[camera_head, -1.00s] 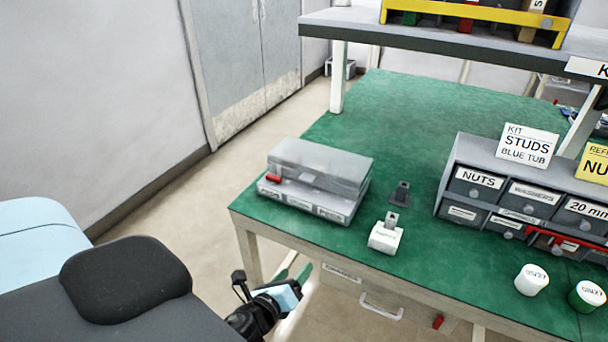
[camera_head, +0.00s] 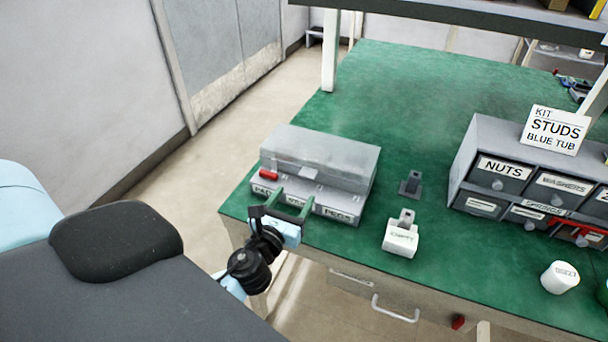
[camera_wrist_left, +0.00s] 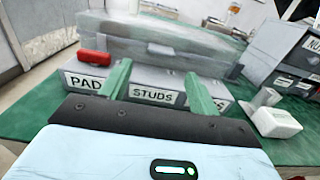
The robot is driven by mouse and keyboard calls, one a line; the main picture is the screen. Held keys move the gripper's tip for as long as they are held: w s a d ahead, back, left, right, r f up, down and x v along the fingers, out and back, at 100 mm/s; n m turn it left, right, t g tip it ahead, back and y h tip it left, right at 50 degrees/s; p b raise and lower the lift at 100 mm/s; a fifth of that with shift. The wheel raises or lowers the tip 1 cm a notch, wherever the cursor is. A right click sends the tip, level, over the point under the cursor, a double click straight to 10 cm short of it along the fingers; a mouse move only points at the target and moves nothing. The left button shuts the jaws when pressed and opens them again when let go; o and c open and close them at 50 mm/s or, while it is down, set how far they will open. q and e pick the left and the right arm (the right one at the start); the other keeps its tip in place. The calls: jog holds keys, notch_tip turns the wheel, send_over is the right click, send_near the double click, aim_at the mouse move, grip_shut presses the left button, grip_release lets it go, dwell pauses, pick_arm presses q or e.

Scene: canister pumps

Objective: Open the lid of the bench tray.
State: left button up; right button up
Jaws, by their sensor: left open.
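The bench tray (camera_head: 339,211) sits near the front left corner of the green bench, with labels on its front that read PADS, STUDS and PEGS. Its grey translucent lid (camera_head: 330,155) is closed. My left gripper (camera_head: 288,203) is open and empty, just in front of the tray. In the left wrist view its two green fingers stand apart before the tray (camera_wrist_left: 218,91), around the STUDS label. My right gripper is out of view.
A white block labelled EMPTY (camera_head: 401,238) and a small dark block (camera_head: 411,184) stand right of the tray. A grey drawer unit (camera_head: 465,160) stands farther right, with a white canister (camera_head: 559,277) in front. A shelf (camera_head: 450,14) overhangs the back. The bench behind the tray is clear.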

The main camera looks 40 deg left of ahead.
aim_at(306, 190)
pick_arm(q)
jog(key=shift+w+r, duration=0.1)
jog(key=shift+w, duration=0.05)
jog(key=x, duration=0.7)
jog(key=shift+w, duration=0.2)
grip_shut()
